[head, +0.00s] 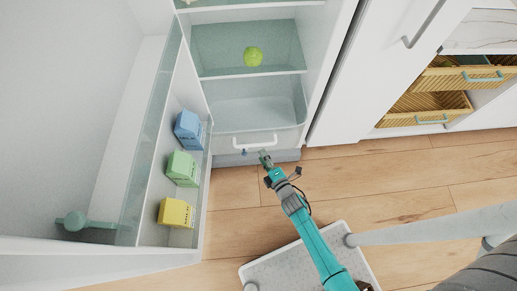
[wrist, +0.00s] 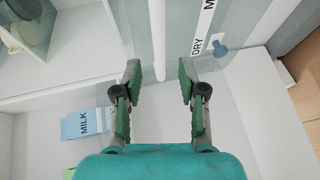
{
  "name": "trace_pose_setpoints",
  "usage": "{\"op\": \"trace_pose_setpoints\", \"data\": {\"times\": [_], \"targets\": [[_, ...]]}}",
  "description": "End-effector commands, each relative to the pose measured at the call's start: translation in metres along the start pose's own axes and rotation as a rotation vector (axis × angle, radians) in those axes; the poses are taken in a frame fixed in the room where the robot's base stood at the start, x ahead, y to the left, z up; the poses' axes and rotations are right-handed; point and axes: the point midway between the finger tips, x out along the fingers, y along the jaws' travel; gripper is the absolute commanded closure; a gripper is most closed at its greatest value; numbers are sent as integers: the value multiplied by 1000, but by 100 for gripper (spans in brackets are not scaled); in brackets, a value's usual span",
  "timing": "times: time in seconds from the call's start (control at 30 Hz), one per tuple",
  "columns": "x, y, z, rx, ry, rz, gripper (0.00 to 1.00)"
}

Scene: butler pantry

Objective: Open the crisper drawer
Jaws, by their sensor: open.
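The crisper drawer (head: 258,112) is a clear bin at the bottom of the open fridge and looks shut. Its white bar handle (head: 254,143) runs across the front. My gripper (head: 265,158) is open and empty, just below the handle's right part in the head view. In the wrist view, my gripper (wrist: 160,72) has its two green-padded fingers spread apart. The white handle (wrist: 156,40) shows as a bar whose near end lies between the fingertips, with a gap on both sides. I cannot tell whether the handle is deep between the fingers.
The open fridge door (head: 85,110) stands at the left, with blue (head: 188,128), green (head: 183,168) and yellow (head: 176,213) cartons on its shelf. A blue knob (wrist: 219,53) sits beside a "DRY" label. A green apple (head: 253,56) lies on the shelf above.

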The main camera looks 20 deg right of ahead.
Motion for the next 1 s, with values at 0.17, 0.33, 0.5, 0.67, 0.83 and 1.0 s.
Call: {"op": "trace_pose_setpoints", "data": {"times": [0.17, 0.33, 0.5, 0.67, 0.83, 1.0], "targets": [[-29, 0, 0, 0, 0, -1, 59], [-44, 0, 0, 0, -1, -1, 59], [-48, 0, 0, 0, 0, -1, 59], [-47, 0, 0, 0, 0, 0, 59], [-47, 0, 0, 0, 0, 0, 59], [-47, 0, 0, 0, 0, 0, 59]]}}
